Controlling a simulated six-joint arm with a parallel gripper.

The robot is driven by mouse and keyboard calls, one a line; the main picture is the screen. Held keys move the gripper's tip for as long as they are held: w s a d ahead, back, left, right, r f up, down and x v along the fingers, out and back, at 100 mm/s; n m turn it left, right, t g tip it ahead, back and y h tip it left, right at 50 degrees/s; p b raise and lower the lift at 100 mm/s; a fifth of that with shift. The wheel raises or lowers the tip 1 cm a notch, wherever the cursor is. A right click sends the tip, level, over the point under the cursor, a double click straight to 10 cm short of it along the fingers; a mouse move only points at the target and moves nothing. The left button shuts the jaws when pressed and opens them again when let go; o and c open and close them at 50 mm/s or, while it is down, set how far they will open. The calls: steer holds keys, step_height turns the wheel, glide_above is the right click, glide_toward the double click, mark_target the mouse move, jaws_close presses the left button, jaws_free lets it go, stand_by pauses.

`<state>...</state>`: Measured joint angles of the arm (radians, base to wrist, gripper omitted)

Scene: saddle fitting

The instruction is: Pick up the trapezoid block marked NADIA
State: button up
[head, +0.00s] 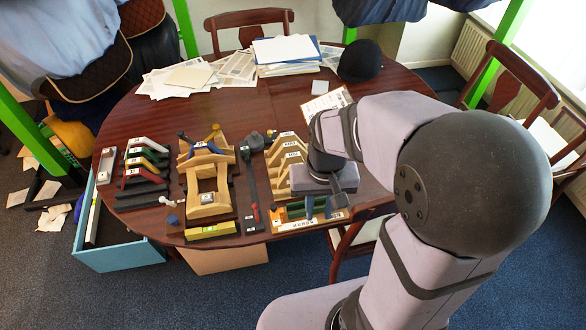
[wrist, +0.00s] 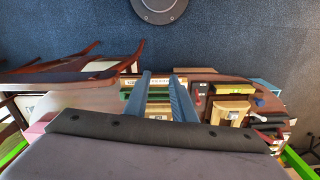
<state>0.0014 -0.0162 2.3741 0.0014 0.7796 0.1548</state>
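My gripper (head: 319,208) has two blue fingers at the front right of the table. They stand apart in the wrist view (wrist: 162,80), around or above a green block (head: 294,212) on a tan tray. I cannot tell whether they touch the green block, and nothing is clearly held. The tray has a white lettered label (head: 311,225) along its front edge. Tan arch-shaped pieces with small white labels (head: 287,150) stand just left of my wrist. I cannot read NADIA with certainty on any block, so which one bears it is unclear. My arm and wrist hide part of this area.
Coloured arches (head: 140,172) stand at the left of the table (head: 240,108). A tan wooden frame (head: 208,205) and a yellow level (head: 211,231) are left of centre. Papers (head: 287,50) and a dark cap (head: 360,62) lie at the back. A chair (head: 355,240) stands close in front.

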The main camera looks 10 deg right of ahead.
steer(key=w+f+m+b, duration=0.2)
steer(key=w+m+b, duration=0.15)
steer(key=w, duration=0.65)
steer(key=w+f+m+b, duration=0.25)
steer(key=w+m, duration=0.25)
steer(key=w, duration=0.5)
steer(key=m+b, duration=0.3)
steer(key=m, duration=0.1)
glide_toward(293, 154)
steer(key=s, duration=0.1)
steer(key=s+f, duration=0.1)
steer(key=s+a+f, duration=0.1)
steer(key=s, duration=0.1)
steer(key=shift+s+f, duration=0.1)
steer(key=shift+f, duration=0.05)
steer(key=w+f+m, duration=0.1)
steer(key=w+f+m+b, duration=0.1)
steer(key=f, duration=0.1)
steer(key=w+f+m, duration=0.1)
steer(key=w, duration=0.1)
steer(key=shift+d+f, duration=0.15)
steer(key=shift+d, duration=0.15)
steer(key=shift+d+f+m, duration=0.15)
steer(key=shift+f+m, duration=0.2)
steer(key=shift+f, duration=0.05)
steer(key=shift+f+p, duration=1.3)
steer(key=shift+f, duration=2.35)
jaws_close()
